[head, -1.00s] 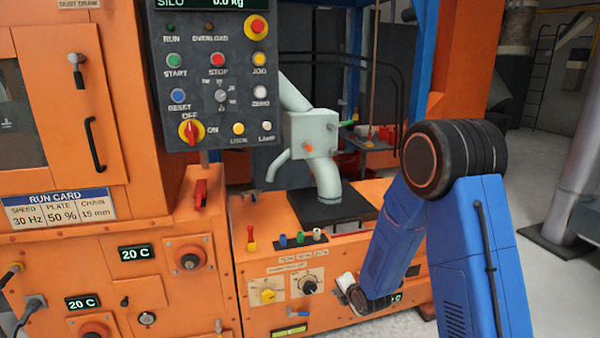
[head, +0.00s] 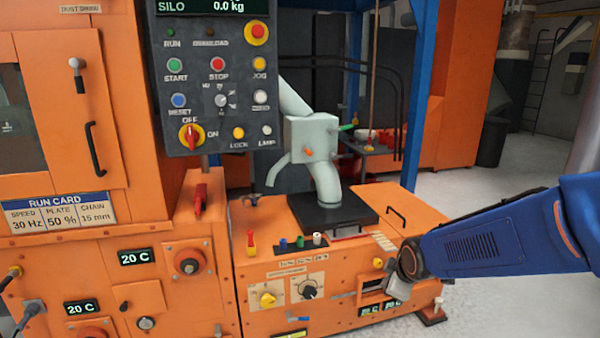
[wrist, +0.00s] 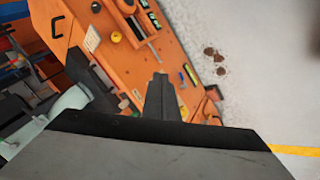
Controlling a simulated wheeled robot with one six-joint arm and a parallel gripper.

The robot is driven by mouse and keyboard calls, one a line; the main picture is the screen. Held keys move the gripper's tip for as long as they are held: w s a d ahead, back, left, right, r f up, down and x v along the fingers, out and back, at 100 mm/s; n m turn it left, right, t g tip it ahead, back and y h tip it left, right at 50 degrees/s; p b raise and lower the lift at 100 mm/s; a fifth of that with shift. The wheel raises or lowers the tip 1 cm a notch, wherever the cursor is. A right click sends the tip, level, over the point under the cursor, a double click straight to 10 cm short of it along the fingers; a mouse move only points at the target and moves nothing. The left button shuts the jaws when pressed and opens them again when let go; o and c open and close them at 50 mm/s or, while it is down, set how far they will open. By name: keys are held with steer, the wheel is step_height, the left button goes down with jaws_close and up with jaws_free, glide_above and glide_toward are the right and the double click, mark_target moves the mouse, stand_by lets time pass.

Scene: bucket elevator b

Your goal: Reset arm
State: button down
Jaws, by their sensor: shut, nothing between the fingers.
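My blue arm reaches in from the right edge in the head view. My gripper (head: 398,289) is at its left end, in front of the right part of the orange machine base (head: 340,265). In the wrist view the dark fingers of my gripper (wrist: 163,95) are together with nothing between them. They point over the orange base (wrist: 168,50) and the grey floor beside it. Part of the base front is hidden behind my gripper in the head view.
A control panel (head: 215,85) with buttons hangs at the upper left. A pale green spout unit (head: 312,139) stands on the base. Brown clumps (wrist: 215,57) lie on the floor in the wrist view. Open floor (head: 470,185) is at the right.

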steer(key=s+d+r+m+g, duration=0.1)
steer(key=s+r+m, duration=0.2)
steer(key=s, duration=0.6)
steer(key=s+d+r+m, duration=0.2)
steer(key=s+m, duration=0.3)
steer(key=s, duration=0.4)
steer(key=s+d+r+m+g, duration=0.1)
steer(key=s+r+m, duration=0.2)
steer(key=s, duration=0.6)
steer(key=shift+d+r+m+g+h, duration=0.3)
steer(key=shift+d+m, duration=0.05)
steer(key=shift+m, duration=0.35)
